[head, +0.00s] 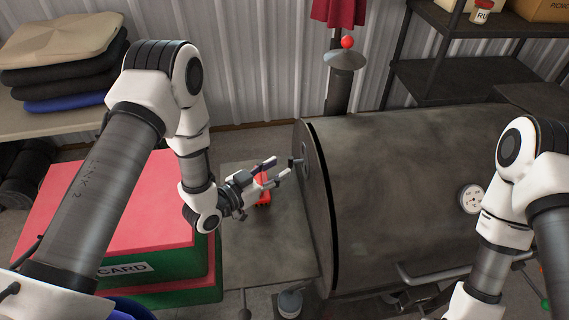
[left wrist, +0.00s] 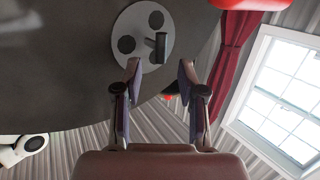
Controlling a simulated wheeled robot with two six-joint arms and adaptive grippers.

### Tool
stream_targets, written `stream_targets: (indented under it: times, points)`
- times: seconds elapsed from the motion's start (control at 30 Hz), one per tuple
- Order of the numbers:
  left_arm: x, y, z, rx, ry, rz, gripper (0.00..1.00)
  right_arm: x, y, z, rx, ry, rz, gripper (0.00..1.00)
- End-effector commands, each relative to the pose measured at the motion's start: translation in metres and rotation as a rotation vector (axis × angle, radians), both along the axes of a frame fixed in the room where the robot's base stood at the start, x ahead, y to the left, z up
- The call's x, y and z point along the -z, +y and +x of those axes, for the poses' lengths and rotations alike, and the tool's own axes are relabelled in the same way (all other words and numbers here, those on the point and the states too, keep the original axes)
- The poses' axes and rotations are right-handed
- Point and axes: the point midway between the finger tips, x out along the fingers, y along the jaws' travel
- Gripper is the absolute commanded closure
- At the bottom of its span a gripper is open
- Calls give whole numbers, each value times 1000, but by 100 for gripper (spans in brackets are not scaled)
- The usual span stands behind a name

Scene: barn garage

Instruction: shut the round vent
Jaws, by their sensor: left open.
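The round vent is a pale grey disc (left wrist: 138,28) with dark round holes on the dark end wall of the barrel grill (head: 400,180). A dark tab (left wrist: 161,46) sticks out from it. In the head view the vent is seen nearly edge-on at the grill's left end. My left gripper (head: 282,167) is open and empty, pointing at that end wall. In the left wrist view its fingertips (left wrist: 160,67) lie on either side of and just below the tab; I cannot tell whether they touch it. My right gripper is out of view.
A grey side shelf (head: 255,245) with a red object (head: 264,188) lies below my left gripper. A red and green box (head: 130,205) stands left. A chimney (head: 340,85) with a red knob rises behind the grill. A window (left wrist: 285,90) and red cloth (left wrist: 236,45) show.

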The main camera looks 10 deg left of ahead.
Motion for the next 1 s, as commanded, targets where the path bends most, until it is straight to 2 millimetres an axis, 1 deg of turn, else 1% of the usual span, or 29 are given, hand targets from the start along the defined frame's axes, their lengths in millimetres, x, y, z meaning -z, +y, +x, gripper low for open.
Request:
stream_targets:
  times: [0.03, 0.2, 0.33, 0.47, 0.9, 0.97, 1.0]
  points:
    - [-1, 10, -11, -7, 4, -3, 60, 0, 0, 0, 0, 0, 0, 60]
    - [-7, 32, -46, -7, 3, -4, 60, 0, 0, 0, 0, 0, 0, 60]
    - [-9, 43, -63, -3, 1, -2, 60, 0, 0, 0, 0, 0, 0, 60]
    - [-10, 45, -68, -1, -1, 0, 60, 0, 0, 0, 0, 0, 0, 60]
    - [-9, 45, -68, -1, 2, 2, 60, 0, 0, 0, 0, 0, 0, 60]
    - [-6, 47, -67, -15, 24, 13, 60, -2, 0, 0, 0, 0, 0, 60]
    - [-1, 50, -65, -36, 57, 32, 60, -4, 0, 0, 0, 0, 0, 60]
